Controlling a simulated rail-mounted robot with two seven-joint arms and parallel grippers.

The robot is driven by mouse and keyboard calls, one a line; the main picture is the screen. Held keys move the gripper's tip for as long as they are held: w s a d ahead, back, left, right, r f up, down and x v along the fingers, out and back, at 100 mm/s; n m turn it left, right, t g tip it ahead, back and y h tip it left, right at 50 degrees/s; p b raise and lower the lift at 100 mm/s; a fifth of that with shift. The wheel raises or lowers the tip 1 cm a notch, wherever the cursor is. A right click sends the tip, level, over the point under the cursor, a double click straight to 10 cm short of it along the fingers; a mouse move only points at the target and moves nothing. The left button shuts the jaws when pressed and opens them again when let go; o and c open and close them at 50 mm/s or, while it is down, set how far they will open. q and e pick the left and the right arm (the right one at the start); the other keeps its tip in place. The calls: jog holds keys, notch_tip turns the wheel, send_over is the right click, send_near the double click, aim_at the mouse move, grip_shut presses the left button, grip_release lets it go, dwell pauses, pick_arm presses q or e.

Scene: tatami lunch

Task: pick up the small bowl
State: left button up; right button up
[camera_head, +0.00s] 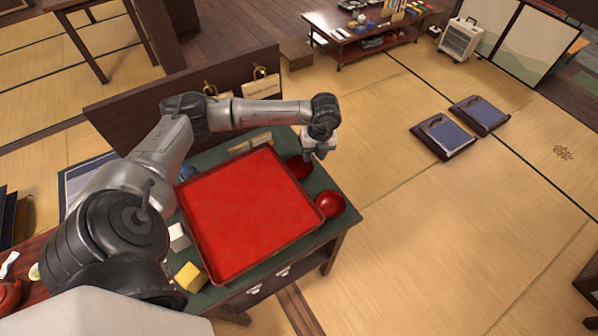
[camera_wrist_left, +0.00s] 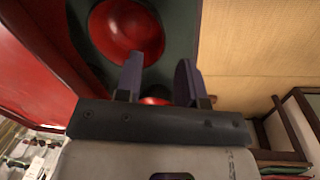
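Two red bowls are by the right side of the large red tray (camera_head: 245,215). The nearer bowl (camera_head: 330,203) is in plain view at the table's right edge. The farther bowl (camera_head: 298,167) is partly hidden by my left gripper (camera_head: 318,156), which is just above and beside it. In the left wrist view one red bowl (camera_wrist_left: 124,28) lies beyond the left finger, and part of another red bowl (camera_wrist_left: 155,101) shows between the fingers. I cannot match these two bowls to the head view surely. The left gripper (camera_wrist_left: 159,62) is open and empty. The right gripper is out of view.
The dark green table (camera_head: 335,175) holds the tray, a yellow block (camera_head: 190,277) and a white block (camera_head: 179,237). A brown wooden panel (camera_head: 130,108) stands behind the table. Floor cushions (camera_head: 443,136) lie to the right on open tatami.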

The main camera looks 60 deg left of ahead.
aim_at(310, 169)
pick_arm(q)
jog(key=shift+s+f+b, duration=0.15)
jog(key=shift+f+b, duration=0.2)
jog(key=shift+f, duration=0.95)
jog(key=shift+s+f+b, duration=0.15)
jog(key=shift+f+b, duration=0.2)
jog(key=shift+f, duration=0.95)
jog(key=shift+c, duration=0.3)
grip_shut()
